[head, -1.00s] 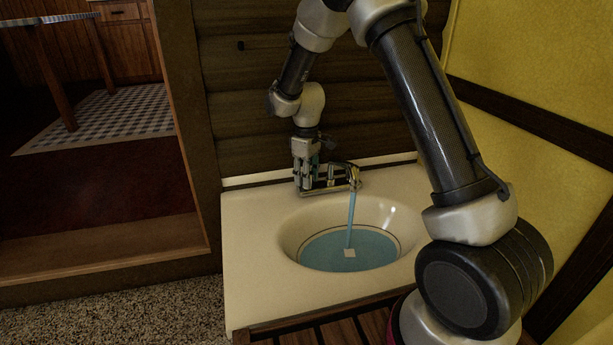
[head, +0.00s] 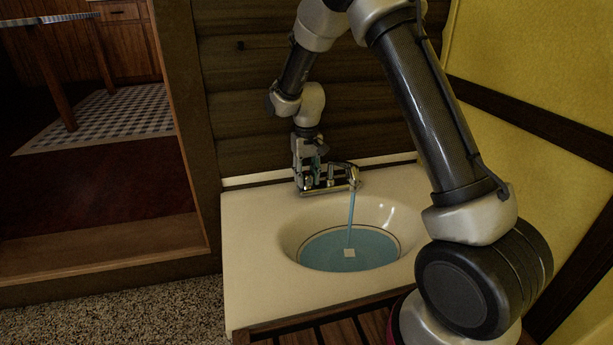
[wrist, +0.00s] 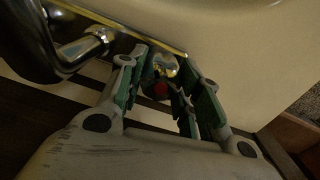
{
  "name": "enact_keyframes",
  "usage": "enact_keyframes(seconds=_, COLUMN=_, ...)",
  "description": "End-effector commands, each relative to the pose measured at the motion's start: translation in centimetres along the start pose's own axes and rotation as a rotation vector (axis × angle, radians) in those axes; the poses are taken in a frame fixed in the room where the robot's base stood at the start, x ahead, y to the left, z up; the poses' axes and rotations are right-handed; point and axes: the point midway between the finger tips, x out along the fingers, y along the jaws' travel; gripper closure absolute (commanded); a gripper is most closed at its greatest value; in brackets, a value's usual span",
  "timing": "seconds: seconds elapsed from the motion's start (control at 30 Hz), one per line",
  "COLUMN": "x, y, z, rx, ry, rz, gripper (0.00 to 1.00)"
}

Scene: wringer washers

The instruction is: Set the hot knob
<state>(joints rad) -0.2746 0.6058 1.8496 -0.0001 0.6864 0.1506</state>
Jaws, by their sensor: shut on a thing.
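The hot knob (wrist: 163,89) is a small chrome knob with a red dot, at the left end of the chrome faucet (head: 346,177). My gripper (wrist: 164,70) has its green-padded fingers on both sides of this knob and is shut on it. In the head view my gripper (head: 309,180) reaches down from above at the faucet's left end, and its fingers hide the knob there. The faucet also shows at the upper left of the wrist view (wrist: 84,46). A stream of water (head: 351,211) runs from the spout into the basin.
The cream sink counter (head: 250,260) holds an oval basin with bluish water (head: 325,251) and a small pale square in it. A dark plank wall (head: 240,100) stands close behind the faucet. A yellow wall (head: 530,60) is at the right. A doorway opens at the left.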

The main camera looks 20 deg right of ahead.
Motion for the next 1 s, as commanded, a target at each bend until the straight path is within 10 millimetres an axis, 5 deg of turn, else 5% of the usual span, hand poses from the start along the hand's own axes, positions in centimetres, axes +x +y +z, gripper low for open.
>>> enact_keyframes(seconds=0.6, x=-0.04, y=0.12, z=0.01, rx=0.557, ry=0.001, rz=0.0, gripper=0.9)
enact_keyframes(seconds=1.0, x=-0.04, y=0.14, z=0.03, rx=0.76, ry=0.001, rz=-0.001, gripper=0.88)
